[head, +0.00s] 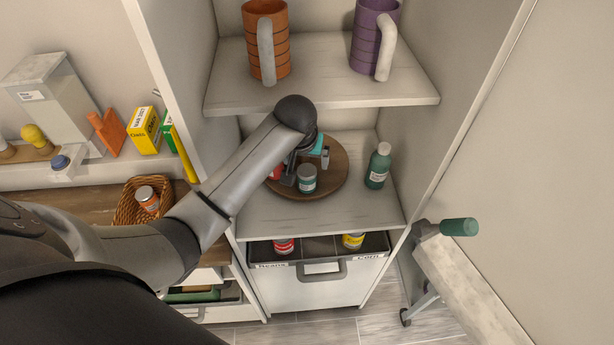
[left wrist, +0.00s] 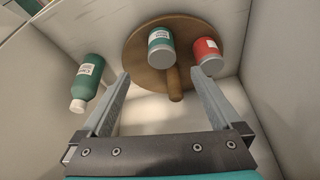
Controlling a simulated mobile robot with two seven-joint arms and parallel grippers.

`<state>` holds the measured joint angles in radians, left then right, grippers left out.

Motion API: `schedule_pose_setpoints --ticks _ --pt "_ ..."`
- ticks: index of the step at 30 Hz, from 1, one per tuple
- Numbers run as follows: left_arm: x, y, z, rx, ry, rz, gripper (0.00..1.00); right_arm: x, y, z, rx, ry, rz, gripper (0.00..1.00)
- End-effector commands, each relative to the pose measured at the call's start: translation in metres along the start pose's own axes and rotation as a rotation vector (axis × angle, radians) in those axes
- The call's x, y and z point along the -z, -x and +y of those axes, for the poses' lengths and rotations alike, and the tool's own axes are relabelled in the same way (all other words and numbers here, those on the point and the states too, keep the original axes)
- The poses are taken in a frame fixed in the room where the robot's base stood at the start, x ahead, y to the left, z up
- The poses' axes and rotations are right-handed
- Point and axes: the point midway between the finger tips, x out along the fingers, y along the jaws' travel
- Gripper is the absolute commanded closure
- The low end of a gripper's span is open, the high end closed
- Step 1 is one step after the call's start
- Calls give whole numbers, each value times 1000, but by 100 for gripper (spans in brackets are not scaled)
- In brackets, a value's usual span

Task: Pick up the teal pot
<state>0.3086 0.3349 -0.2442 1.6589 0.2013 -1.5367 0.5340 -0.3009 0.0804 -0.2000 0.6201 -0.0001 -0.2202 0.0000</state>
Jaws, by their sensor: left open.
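The teal pot (head: 307,178), with a pale label, stands upright on a round wooden turntable (head: 335,183) on the lower shelf. It also shows in the left wrist view (left wrist: 160,47), beyond the fingertips and roughly between their lines. My left gripper (head: 292,170) reaches in over the turntable, beside the pot in the head view, partly hidden by its own wrist. In the left wrist view it (left wrist: 162,78) is open and empty, with the turntable's wooden handle (left wrist: 174,85) showing between the fingers. A red pot (left wrist: 207,55) stands close to the right of the teal pot.
A green bottle (head: 378,165) stands right of the turntable. The upper shelf (head: 330,90), holding an orange mug (head: 266,40) and a purple mug (head: 374,38), is above my wrist. Cabinet walls close both sides. A bin (head: 320,285) sits below. Bare shelf lies in front of the turntable.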

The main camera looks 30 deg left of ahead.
Motion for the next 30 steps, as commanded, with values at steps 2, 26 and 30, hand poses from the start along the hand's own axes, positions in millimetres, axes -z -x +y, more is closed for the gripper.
schedule_pose_setpoints --ticks 2,26,30 --pt "0 -8 0 1 2 -2 2 0 -1 0 0 0 0 50" --pt "0 -83 -2 1 -1 -2 2 0 -8 0 0 0 1 50" --pt "0 -99 -3 0 -1 -1 2 0 -11 0 0 0 1 50"
